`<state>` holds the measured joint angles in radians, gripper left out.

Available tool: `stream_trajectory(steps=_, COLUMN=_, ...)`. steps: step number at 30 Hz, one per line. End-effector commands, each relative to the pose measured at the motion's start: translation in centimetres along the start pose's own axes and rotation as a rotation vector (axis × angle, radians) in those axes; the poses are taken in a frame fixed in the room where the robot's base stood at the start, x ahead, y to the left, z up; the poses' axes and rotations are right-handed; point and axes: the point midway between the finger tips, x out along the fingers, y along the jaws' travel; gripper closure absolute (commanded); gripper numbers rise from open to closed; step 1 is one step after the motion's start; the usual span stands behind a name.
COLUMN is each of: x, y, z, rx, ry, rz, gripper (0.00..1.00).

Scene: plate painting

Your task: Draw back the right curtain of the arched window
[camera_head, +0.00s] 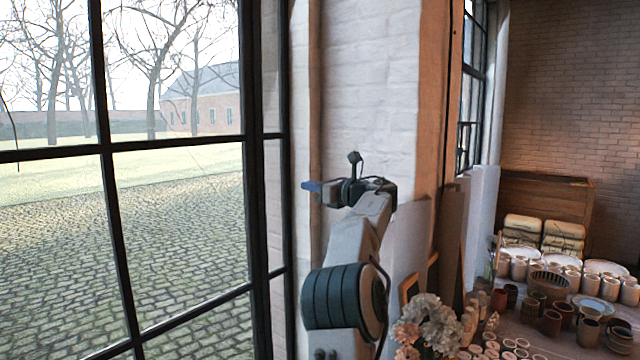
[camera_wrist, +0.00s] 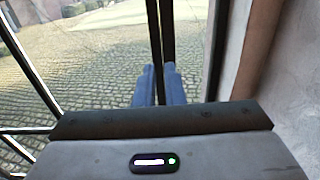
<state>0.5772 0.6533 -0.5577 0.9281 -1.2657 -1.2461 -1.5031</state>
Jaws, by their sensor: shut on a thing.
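The tall window (camera_head: 178,145) fills the left of the head view, its dark bars framing bare glass; its top is out of frame. A narrow tan vertical strip (camera_head: 315,90) runs along its right side; I cannot tell whether it is curtain cloth or the reveal. My gripper (camera_head: 308,186) is raised in front of this strip, its blue fingers pointing left to the window. In the wrist view the two blue fingers (camera_wrist: 159,85) are close together, with a dark upright bar (camera_wrist: 161,35) in line between them. What they grip is not clear.
A white brick pier (camera_head: 370,90) stands behind my arm. To its right are a brown upright (camera_head: 437,100) and pale panels (camera_head: 480,225). A crowded spread of cups and plates (camera_head: 560,290) lies low at right, with pale flowers (camera_head: 428,322) close to my arm.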

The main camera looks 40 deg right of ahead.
Motion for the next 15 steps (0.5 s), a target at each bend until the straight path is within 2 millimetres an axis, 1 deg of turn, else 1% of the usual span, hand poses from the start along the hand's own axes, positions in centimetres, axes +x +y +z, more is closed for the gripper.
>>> stream_trajectory(steps=1, x=0.22, y=0.10, z=0.38, rx=-0.001, ry=-0.006, rz=0.003, gripper=1.00)
stream_trajectory(steps=12, x=0.26, y=0.12, z=0.42, rx=-0.002, ry=-0.008, rz=0.006, gripper=1.00)
stream_trajectory(steps=13, x=0.25, y=0.11, z=0.42, rx=-0.002, ry=-0.008, rz=0.005, gripper=0.83)
stream_trajectory(steps=14, x=0.23, y=0.10, z=0.41, rx=-0.002, ry=-0.007, rz=0.005, gripper=0.74)
stream_trajectory(steps=15, x=0.20, y=0.07, z=0.38, rx=-0.002, ry=-0.007, rz=0.005, gripper=0.69)
